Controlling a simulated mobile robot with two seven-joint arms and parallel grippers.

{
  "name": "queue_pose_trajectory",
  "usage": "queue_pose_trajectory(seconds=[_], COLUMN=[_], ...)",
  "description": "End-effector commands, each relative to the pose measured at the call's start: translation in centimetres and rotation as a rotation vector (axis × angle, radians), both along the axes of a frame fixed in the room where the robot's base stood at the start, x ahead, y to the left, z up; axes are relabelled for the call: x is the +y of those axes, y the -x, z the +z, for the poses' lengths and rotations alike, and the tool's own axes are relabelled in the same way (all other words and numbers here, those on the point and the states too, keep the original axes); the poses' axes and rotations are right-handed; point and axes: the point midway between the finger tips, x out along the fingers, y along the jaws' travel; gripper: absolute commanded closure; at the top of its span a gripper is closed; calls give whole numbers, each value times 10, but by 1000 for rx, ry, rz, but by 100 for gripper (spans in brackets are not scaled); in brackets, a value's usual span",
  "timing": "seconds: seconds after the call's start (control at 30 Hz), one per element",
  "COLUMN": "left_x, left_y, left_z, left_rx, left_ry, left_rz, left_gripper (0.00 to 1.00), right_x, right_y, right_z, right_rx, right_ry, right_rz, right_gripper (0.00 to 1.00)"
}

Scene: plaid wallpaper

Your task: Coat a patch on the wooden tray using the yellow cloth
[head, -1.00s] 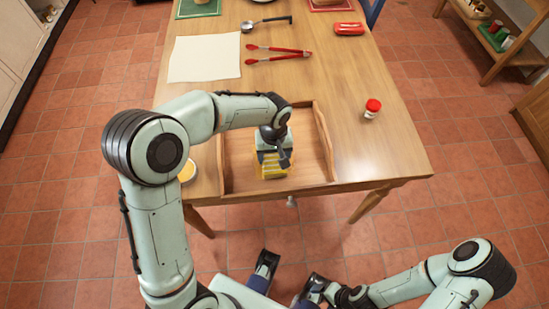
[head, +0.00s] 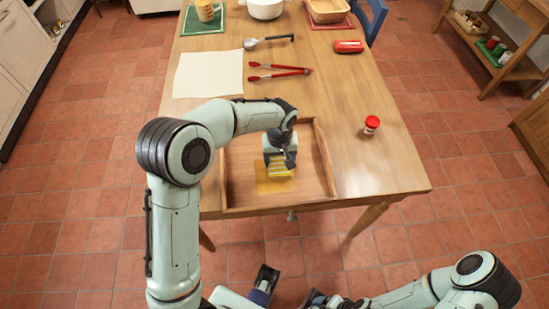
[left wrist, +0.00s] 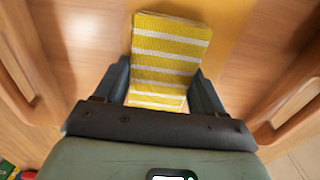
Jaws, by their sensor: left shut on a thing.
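The wooden tray (head: 318,150) lies at the near edge of the table, with raised sides. The yellow cloth with white stripes (left wrist: 168,60) is held between the fingers of my left gripper (head: 279,163), which is shut on it inside the tray. The cloth also shows below the gripper in the head view (head: 278,172). A translucent yellow patch (head: 276,188) shows on the tray floor around the cloth; part of it is hidden by the gripper. My right gripper (head: 318,299) is only partly in view at the bottom edge, and its fingers are unclear.
A red-capped jar (head: 371,125) stands right of the tray. Red tongs (head: 280,72), a pale cloth sheet (head: 208,74), a ladle (head: 266,41) and a red case (head: 348,46) lie farther back. A white pot (head: 265,9) and a basket (head: 326,10) stand at the far end.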

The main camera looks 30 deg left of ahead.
Motion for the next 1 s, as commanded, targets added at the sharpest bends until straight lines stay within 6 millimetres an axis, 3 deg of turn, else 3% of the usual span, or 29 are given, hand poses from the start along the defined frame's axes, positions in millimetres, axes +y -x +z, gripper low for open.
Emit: queue_pose_trajectory(seconds=[1.0], left_x=[-38], left_y=[54], left_z=[1], left_rx=[0], left_ry=[1], left_rz=[-3], left_gripper=[55], right_x=[0], right_y=[5], right_z=[-23], right_rx=[8], right_ry=[0], right_rz=[-1], right_gripper=[23])
